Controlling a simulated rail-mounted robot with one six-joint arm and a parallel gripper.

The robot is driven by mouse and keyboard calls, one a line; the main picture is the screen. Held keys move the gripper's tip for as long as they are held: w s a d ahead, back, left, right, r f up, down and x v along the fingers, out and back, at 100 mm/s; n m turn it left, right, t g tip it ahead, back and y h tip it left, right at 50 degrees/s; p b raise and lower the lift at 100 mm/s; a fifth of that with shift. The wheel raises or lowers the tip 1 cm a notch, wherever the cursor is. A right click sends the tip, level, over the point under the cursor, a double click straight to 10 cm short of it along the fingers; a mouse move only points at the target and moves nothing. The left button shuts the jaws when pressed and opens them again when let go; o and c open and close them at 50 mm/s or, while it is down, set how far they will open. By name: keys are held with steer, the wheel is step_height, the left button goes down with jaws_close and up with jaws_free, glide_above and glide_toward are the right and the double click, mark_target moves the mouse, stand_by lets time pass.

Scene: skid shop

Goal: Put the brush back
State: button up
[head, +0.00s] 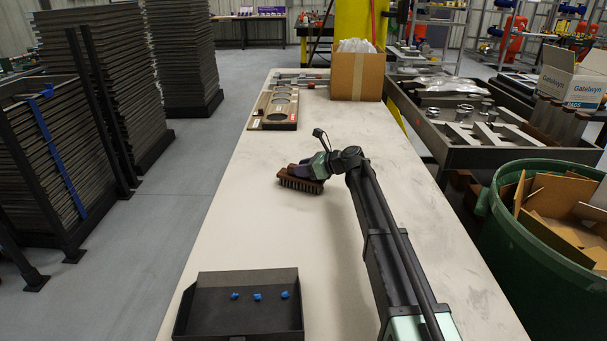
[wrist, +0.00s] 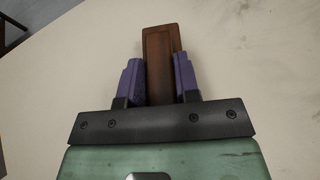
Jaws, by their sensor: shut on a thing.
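The brush (head: 300,184) has a brown wooden back and dark bristles that point down. My gripper (head: 306,170) is shut on it, above the middle of the long table. In the wrist view the brush's brown back (wrist: 161,60) sits between the two purple fingers of my gripper (wrist: 160,80). The head view does not clearly show whether the bristles touch the table. A wooden board (head: 276,108) with several round recesses and small labels lies farther back on the table's left side.
A black tray (head: 240,275) with several small blue pieces stands near the front. A cardboard box (head: 357,77) stands at the table's far end. A green bin (head: 545,235) and a metal-parts tray (head: 470,130) flank the right side. The pale tabletop (head: 235,215) is mostly clear.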

steer(key=shift+f+b, duration=0.25)
steer(key=shift+b, duration=0.05)
steer(key=o, duration=0.8)
steer(key=shift+r, duration=0.15)
steer(key=shift+o, duration=0.2)
steer(key=shift+r+p, duration=0.35)
steer(key=shift+p, duration=0.15)
steer(key=p+v, duration=0.4)
steer(key=v, duration=0.8)
steer(key=shift+f, duration=0.2)
